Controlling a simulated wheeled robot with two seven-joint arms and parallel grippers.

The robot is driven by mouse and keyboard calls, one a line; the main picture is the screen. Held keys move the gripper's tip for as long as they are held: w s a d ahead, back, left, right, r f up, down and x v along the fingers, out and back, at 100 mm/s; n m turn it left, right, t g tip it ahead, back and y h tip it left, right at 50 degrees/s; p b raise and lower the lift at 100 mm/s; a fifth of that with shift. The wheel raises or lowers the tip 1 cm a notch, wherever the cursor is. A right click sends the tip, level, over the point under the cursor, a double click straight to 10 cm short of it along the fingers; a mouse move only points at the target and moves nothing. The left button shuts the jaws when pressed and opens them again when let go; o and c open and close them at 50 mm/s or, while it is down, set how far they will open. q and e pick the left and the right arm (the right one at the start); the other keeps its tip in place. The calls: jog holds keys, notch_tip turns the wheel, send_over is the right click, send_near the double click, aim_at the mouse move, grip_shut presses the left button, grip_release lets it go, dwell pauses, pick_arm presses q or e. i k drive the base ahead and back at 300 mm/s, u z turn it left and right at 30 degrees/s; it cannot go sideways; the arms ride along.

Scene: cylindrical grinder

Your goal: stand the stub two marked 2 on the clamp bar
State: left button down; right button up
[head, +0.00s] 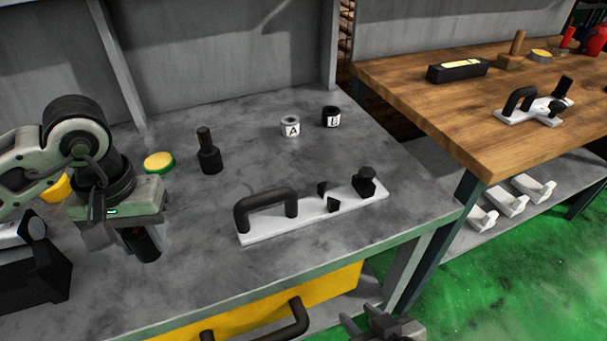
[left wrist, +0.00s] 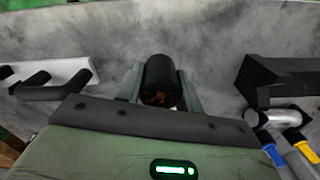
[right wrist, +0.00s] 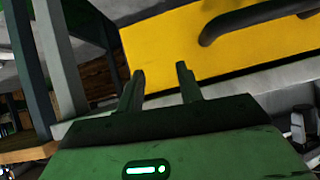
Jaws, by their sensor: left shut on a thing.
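My left gripper (head: 125,238) is shut on a short black stub (head: 144,244), held at the left of the grey bench. In the left wrist view the stub (left wrist: 160,80) sits between the fingers, with an orange mark on its end; I cannot read it. The clamp bar (head: 310,218), a white bar with a black arched handle, lies to the right of the gripper. Small black wedge-like blocks stand at its middle and a black piece at its right end. My right gripper (right wrist: 158,85) is open and empty, low before the yellow drawer.
A black stepped post (head: 207,152), a green-yellow disc (head: 159,162) and two labelled rings (head: 290,127) (head: 331,117) stand behind the bar. A black block (head: 35,275) is at the left. A wooden table (head: 470,120) stands right. Bench space before the bar is clear.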

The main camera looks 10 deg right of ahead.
aim_at(339, 195)
jog(key=z, duration=0.85)
jog(key=k, duration=1.1)
jog(key=z, duration=1.5)
jog(key=i, duration=0.5)
jog(key=u, duration=0.65)
jog(key=i, duration=1.05)
jog(key=u, duration=1.3)
jog(key=i, duration=0.3)
jog(key=u, duration=0.35)
